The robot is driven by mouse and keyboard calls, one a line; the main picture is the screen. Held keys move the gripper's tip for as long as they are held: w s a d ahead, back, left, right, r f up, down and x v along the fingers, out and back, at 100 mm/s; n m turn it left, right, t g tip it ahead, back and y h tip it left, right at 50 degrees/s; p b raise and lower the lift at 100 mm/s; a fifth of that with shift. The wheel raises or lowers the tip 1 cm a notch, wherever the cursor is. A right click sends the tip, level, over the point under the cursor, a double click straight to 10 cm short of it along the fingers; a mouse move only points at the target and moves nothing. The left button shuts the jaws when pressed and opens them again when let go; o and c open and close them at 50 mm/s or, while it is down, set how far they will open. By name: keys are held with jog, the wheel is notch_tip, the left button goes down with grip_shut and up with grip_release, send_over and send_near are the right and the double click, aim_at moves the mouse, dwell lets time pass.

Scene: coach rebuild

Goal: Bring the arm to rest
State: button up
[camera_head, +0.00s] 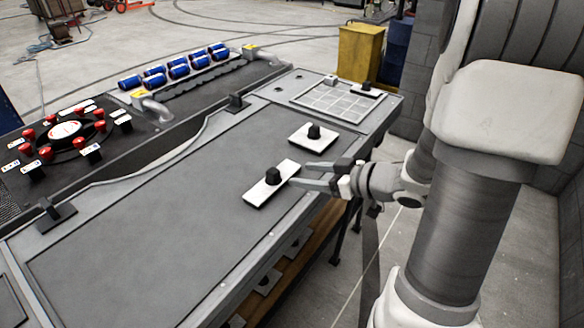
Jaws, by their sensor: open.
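My gripper (312,178) is at the end of my arm on the right, near the bench's right-hand edge. Its two fingers point left and are apart, with nothing seen between them. A white rectangular plate with a black knob (257,195) lies on the grey bench top (150,235), just left of the fingertips. A second white plate with a black knob (325,143) lies farther back, above the gripper in the picture. I cannot tell whether the fingertips touch the near plate.
A light grid panel (325,99) and another knobbed plate (372,92) are at the bench's far end. Several blue cylinders (155,80) and a black panel with red knobs (65,132) line the left side. A yellow bin (358,52) stands behind. The bench's near middle is clear.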

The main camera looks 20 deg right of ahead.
jog(key=shift+s+d+r, duration=0.2)
jog(key=shift+s+d, duration=0.1)
jog(key=shift+s, duration=0.15)
